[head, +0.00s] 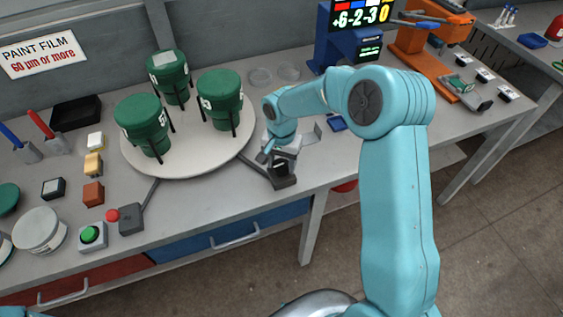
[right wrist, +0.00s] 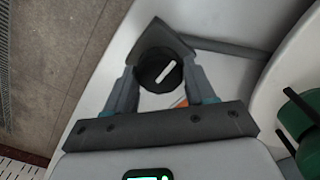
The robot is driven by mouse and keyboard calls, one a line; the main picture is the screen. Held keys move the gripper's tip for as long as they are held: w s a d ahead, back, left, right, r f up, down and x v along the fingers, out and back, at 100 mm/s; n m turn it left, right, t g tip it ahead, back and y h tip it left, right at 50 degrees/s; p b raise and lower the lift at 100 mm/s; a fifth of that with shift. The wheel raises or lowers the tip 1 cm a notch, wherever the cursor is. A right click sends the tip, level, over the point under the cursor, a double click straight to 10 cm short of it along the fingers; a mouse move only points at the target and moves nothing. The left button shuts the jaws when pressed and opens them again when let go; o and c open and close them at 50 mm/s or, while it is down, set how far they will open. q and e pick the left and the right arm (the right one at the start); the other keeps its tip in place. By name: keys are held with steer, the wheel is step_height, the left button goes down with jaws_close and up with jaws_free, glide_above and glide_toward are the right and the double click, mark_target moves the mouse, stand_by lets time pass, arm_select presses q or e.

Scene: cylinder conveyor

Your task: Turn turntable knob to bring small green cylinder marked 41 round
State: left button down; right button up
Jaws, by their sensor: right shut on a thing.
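The turntable (head: 190,162) is a round pale disc on the bench. It carries three green cylinders in black upright holders: one at the front left (head: 142,118), one at the back (head: 168,72), one at the right (head: 219,92). Their white labels are partly visible, and I cannot read 41 on any. The black turntable knob (right wrist: 158,70) has a white pointer line, slanted in the right wrist view. My right gripper (head: 276,150) is at the knob's box beside the disc's right edge; its fingers (right wrist: 162,88) are shut on the knob.
A small control box (head: 131,218) with a red button and a green button (head: 90,235) stand at the front left. Several small blocks lie left of the disc. A blue display stand (head: 345,45) and an orange device (head: 432,40) stand at the back right.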

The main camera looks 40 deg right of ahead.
steer(key=n+b, duration=0.1)
steer(key=n, duration=0.2)
steer(key=shift+f+b, duration=0.15)
steer(key=shift+b, duration=0.15)
steer(key=n+b, duration=0.1)
steer(key=n, duration=0.2)
steer(key=shift+n, duration=0.6)
steer(key=shift+n+b, duration=0.35)
steer(key=shift+n, duration=1.75)
steer(key=shift+s+n, duration=0.1)
steer(key=shift+n, duration=2.2)
stand_by(2.1)
